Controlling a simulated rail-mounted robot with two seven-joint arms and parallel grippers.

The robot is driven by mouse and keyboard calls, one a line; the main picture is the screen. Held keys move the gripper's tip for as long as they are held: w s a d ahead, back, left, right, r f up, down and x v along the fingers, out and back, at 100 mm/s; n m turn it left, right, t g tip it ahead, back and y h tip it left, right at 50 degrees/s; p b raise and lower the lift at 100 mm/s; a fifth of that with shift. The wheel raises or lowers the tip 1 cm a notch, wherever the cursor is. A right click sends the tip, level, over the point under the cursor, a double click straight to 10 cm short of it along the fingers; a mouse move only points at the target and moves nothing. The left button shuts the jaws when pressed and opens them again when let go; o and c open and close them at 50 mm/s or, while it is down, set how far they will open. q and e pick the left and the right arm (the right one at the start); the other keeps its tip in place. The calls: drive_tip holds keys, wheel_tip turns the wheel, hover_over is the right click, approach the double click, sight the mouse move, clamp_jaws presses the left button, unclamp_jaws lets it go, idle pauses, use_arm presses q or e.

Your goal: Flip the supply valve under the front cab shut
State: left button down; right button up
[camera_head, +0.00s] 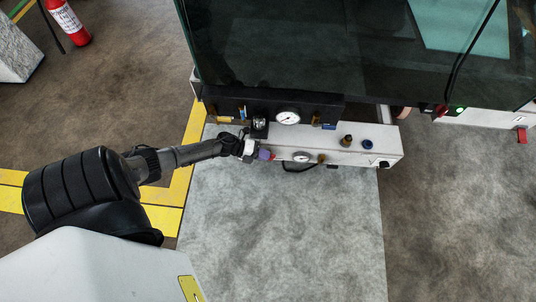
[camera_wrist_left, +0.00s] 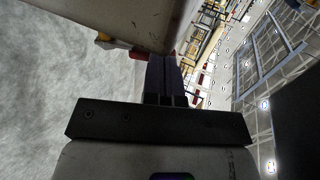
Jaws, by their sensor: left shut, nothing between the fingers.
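The front cab (camera_head: 310,50) has dark glass and stands at the top of the head view. Below it is a white box-shaped beam (camera_head: 345,143) with gauges and fittings. My left gripper (camera_head: 265,154) is at the left part of the beam's near face, its purplish fingers closed and empty. A small red part (camera_head: 273,156), possibly the valve handle, shows right at the fingertips. In the left wrist view the closed fingers (camera_wrist_left: 164,75) reach up beside the red part (camera_wrist_left: 138,53); I cannot tell whether they touch. The valve body is mostly hidden. My right gripper is not in view.
A lower gauge (camera_head: 301,157), a brass fitting (camera_head: 321,158) and a black hose (camera_head: 298,169) sit right of the gripper. An upper gauge (camera_head: 288,118) is above. A fire extinguisher (camera_head: 69,21) stands far left. The grey mat (camera_head: 285,235) before the beam is clear.

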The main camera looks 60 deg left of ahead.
use_arm(q)
drive_tip(key=p+v, duration=0.3)
drive_tip(key=v, duration=0.4)
drive_tip(key=shift+a, duration=0.15)
drive_tip(key=shift+s, duration=0.15)
